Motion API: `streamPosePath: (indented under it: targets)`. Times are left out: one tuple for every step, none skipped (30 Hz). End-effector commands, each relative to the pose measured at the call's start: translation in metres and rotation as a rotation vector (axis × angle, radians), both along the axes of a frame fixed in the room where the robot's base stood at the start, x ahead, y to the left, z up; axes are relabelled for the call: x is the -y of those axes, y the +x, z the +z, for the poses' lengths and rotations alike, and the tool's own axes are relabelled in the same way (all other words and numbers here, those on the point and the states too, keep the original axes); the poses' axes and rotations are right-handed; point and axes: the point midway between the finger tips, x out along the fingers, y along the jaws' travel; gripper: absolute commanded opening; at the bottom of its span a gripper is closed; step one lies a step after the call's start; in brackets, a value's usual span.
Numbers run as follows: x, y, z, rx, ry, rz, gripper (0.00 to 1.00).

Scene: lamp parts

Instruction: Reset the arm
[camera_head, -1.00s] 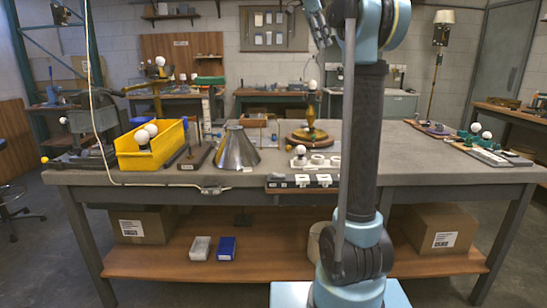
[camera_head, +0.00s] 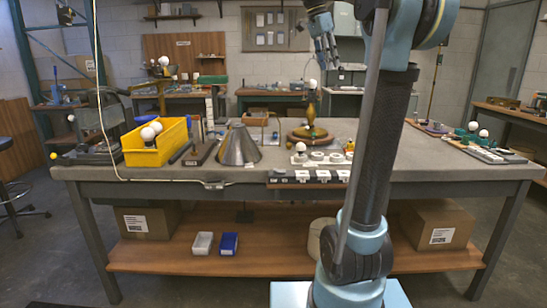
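My gripper (camera_head: 328,62) hangs in the air above the back of the workbench, high in the head view. Its fingers point down and look apart, with nothing between them. My arm rises at the right and covers part of the bench. A brass lamp base (camera_head: 310,135) with a white bulb (camera_head: 312,84) on top stands upright on the bench below and left of the gripper, apart from it. A grey metal cone shade (camera_head: 239,148) stands left of that lamp. A white socketed holder (camera_head: 321,157) with a bulb sits near the front edge.
A yellow bin (camera_head: 155,155) with white bulbs stands at the left of the workbench (camera_head: 440,165). Small parts and bulbs lie on green-and-white trays (camera_head: 484,148) at the right. White and blue boxes (camera_head: 228,243) lie on the lower shelf. Air above the bench's middle is free.

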Motion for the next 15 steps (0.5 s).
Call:
streamPosePath:
  targets:
    - [0.002, -0.012, -0.014, -0.008, 0.012, 0.043, 0.28]
    - [0.003, -0.018, -0.023, -0.014, 0.018, 0.073, 0.28]
    - [0.004, -0.026, -0.034, -0.021, 0.026, 0.112, 0.28]
    - [0.004, -0.033, -0.043, -0.027, 0.033, 0.142, 0.28]
    - [0.005, -0.039, -0.052, -0.032, 0.040, 0.173, 0.28]
    - [0.006, -0.048, -0.064, -0.038, 0.048, 0.212, 0.28]
    - [0.006, -0.054, -0.073, -0.041, 0.053, 0.241, 0.28]
    - [0.007, -0.060, -0.083, -0.045, 0.059, 0.271, 0.28]
    - [0.007, -0.069, -0.096, -0.050, 0.067, 0.310, 0.28]
    - [0.008, -0.076, -0.105, -0.054, 0.073, 0.341, 0.28]
    - [0.008, -0.082, -0.115, -0.057, 0.077, 0.370, 0.28]
    - [0.008, -0.091, -0.129, -0.061, 0.083, 0.410, 0.28]
    - [0.008, -0.098, -0.139, -0.063, 0.089, 0.441, 0.28]
    - [0.008, -0.105, -0.150, -0.065, 0.094, 0.470, 0.28]
    - [0.009, -0.114, -0.164, -0.069, 0.099, 0.510, 0.28]
